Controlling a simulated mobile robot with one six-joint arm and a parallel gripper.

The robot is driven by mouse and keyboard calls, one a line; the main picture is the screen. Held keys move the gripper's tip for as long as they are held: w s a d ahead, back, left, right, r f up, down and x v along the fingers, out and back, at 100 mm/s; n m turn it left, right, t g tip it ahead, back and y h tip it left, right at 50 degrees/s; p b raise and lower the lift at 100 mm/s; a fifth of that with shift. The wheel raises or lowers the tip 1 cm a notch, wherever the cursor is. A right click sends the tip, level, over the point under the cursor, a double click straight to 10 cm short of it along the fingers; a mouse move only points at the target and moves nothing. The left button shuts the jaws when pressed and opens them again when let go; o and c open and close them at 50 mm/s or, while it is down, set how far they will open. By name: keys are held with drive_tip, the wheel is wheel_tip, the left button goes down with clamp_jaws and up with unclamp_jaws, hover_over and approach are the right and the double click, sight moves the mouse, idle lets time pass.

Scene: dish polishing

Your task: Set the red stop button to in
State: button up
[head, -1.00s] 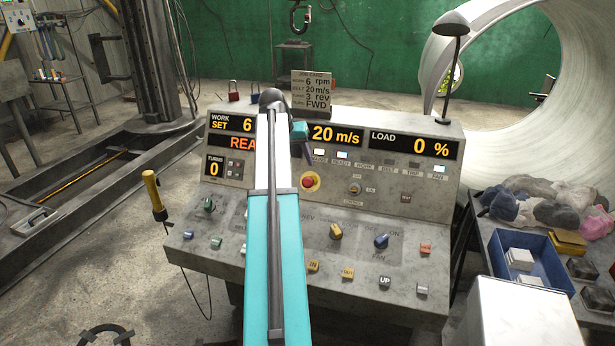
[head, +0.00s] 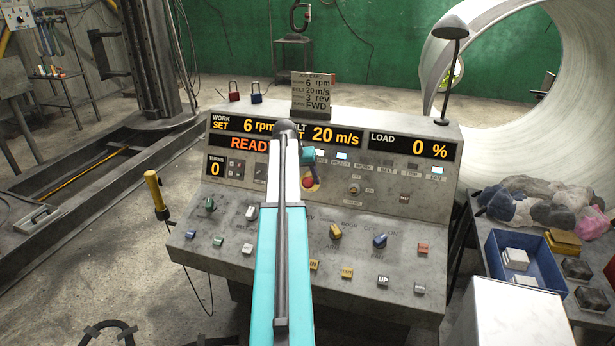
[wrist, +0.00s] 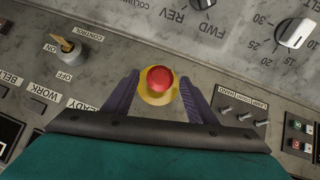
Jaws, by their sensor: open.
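The red stop button (wrist: 159,79) is a round red knob on a yellow disc, set in the console's upright panel. In the wrist view it sits between the tips of my gripper (wrist: 155,92), whose two purple fingers are apart and hold nothing. I cannot tell how far the tips are from the panel, or whether the button is pressed in or out. In the head view the red stop button (head: 308,182) is partly hidden by my gripper (head: 309,168), which is in front of it.
The grey console (head: 390,273) carries several knobs, switches and lit displays. A control switch (wrist: 68,46) lies left of the button in the wrist view, and small toggles (wrist: 243,114) lie right. A lamp (head: 451,60) and a job card (head: 312,92) stand on top.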

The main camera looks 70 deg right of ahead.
drive_tip(key=shift+d+f, duration=0.1)
drive_tip(key=shift+f, duration=0.1)
drive_tip(key=shift+c, duration=0.3)
clamp_jaws()
drive_tip(key=shift+d+f+b, duration=0.3)
drive_tip(key=shift+d+b, duration=0.2)
drive_tip(key=shift+d, duration=0.1)
drive_tip(key=shift+r, duration=0.1)
drive_tip(key=shift+o, duration=0.3)
unclamp_jaws()
drive_tip(key=shift+d, duration=0.1)
